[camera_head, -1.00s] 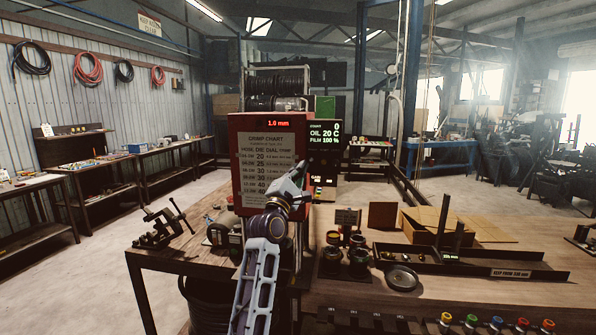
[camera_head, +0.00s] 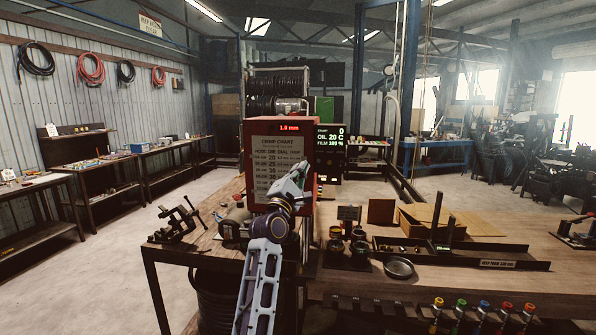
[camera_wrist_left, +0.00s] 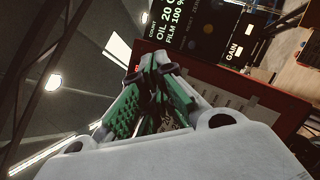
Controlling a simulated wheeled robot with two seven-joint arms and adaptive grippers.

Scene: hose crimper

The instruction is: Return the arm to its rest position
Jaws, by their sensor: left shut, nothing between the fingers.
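My left arm rises from the bottom middle of the head view. Its gripper (camera_head: 299,170) is in front of the red crimper cabinet (camera_head: 246,160), overlapping the right part of its crimp chart (camera_head: 275,165). In the left wrist view the green-padded fingers (camera_wrist_left: 152,88) are together with nothing held between them. The crimper's red panel (camera_wrist_left: 270,95) and dark screen (camera_wrist_left: 215,30) show beyond them. My right gripper is not in view.
A vise-like tool (camera_head: 177,222) stands on the bench's left corner. Right of my arm are dark cups (camera_head: 336,250), a metal dish (camera_head: 399,268), a long dark tray (camera_head: 500,263) and a cardboard box (camera_head: 430,222). Floor (camera_head: 95,285) is clear at left.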

